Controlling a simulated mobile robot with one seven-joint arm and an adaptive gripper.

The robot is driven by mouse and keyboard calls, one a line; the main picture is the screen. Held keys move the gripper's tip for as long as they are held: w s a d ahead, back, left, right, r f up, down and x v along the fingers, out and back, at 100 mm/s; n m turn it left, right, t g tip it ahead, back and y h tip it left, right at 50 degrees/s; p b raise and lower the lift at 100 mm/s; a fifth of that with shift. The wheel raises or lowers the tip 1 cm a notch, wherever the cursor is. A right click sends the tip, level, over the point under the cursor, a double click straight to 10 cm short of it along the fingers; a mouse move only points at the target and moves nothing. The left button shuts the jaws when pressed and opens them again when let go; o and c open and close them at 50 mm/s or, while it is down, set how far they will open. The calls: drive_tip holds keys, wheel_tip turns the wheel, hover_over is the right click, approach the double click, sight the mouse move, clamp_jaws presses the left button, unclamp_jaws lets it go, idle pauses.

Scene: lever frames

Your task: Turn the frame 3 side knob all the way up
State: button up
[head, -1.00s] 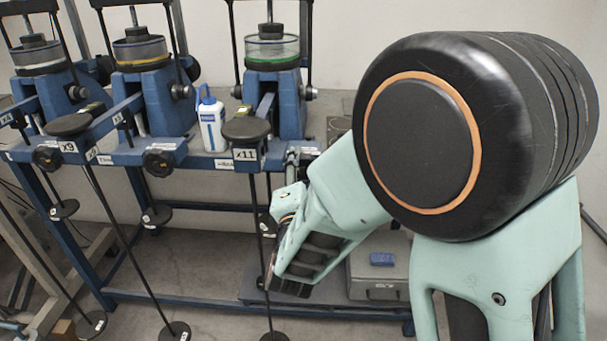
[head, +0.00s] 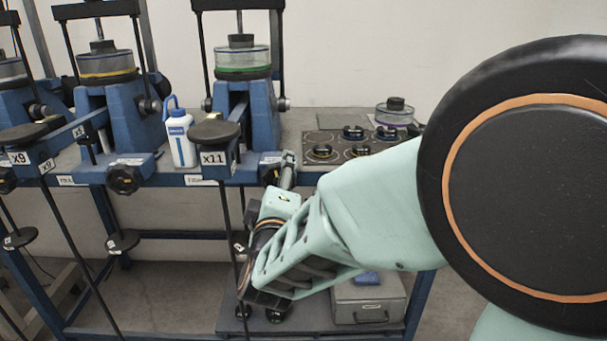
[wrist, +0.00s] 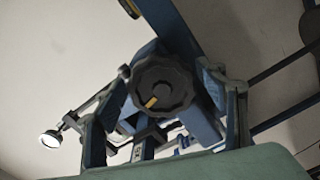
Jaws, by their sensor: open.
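The rightmost frame (head: 263,105), with a green-ringed dish on top, stands on the bench; which label marks frame 3 is too small to read. A small dark knob (head: 283,103) sits on its column's right side. A black lobed knob (wrist: 163,85) with a yellow mark fills the middle of the wrist view; I cannot tell for sure which knob it is. My gripper (head: 281,182) is open at the bench's front edge, below the rightmost frame. In the wrist view its fingers stand on either side of the lobed knob, and contact cannot be told.
The x11 weight pan (head: 214,133) and its hanging rod are just left of my gripper. A white bottle (head: 180,138) stands between the frames. A dark plate (head: 340,145) with several round parts lies on the bench at right. A grey case (head: 368,302) is below.

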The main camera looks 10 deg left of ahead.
drive_tip(key=v, duration=0.6)
drive_tip(key=shift+p, duration=0.3)
